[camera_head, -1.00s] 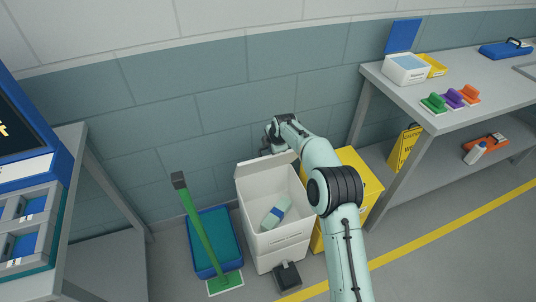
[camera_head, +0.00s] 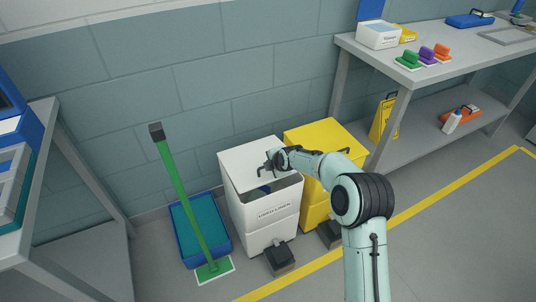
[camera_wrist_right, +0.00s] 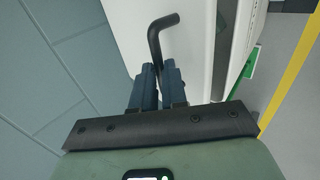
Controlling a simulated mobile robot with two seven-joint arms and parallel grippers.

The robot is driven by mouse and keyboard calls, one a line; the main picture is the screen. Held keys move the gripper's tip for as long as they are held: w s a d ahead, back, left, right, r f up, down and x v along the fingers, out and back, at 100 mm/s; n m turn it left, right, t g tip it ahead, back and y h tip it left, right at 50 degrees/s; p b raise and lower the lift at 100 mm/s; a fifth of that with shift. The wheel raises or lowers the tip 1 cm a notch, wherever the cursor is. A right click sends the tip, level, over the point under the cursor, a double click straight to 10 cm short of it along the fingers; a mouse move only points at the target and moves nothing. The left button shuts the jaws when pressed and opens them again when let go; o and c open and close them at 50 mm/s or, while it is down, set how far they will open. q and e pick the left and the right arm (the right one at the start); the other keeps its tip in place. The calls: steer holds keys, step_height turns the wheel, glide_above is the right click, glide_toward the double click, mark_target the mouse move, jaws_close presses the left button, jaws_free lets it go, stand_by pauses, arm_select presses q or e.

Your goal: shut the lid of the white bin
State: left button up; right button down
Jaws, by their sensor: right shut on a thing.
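The white bin (camera_head: 265,212), labelled "USED LINEN", stands on the floor against the tiled wall. Its white lid (camera_head: 242,161) is tilted partway down over the opening, with a dark gap along the front and right where a bit of blue shows inside. My right gripper (camera_head: 270,165) is over the lid. In the right wrist view, my right gripper (camera_wrist_right: 159,78) is shut on a black bent handle (camera_wrist_right: 155,42) in front of the white lid (camera_wrist_right: 198,45). My left gripper is in neither view.
A yellow bin (camera_head: 318,140) stands close at the right. A black pedal (camera_head: 281,259) is at the white bin's foot. A green-handled mop or squeegee (camera_head: 183,195) and a blue tray (camera_head: 183,232) are at the left. A grey bench (camera_head: 420,72) is at the right.

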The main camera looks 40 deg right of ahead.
mark_target(271, 173)
steer(key=f, duration=0.1)
steer(key=s+f, duration=0.1)
steer(key=f, duration=0.1)
steer(key=shift+s+a+f+b, duration=0.15)
steer(key=shift+a+b, duration=0.05)
steer(key=shift+b, duration=0.1)
steer(key=c, duration=1.4)
jaws_free()
steer(key=shift+r, duration=0.3)
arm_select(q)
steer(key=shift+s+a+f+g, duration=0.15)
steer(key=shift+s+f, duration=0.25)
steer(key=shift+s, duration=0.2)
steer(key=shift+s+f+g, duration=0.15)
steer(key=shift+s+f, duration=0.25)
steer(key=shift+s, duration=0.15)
arm_select(e)
steer(key=shift+f, duration=0.1)
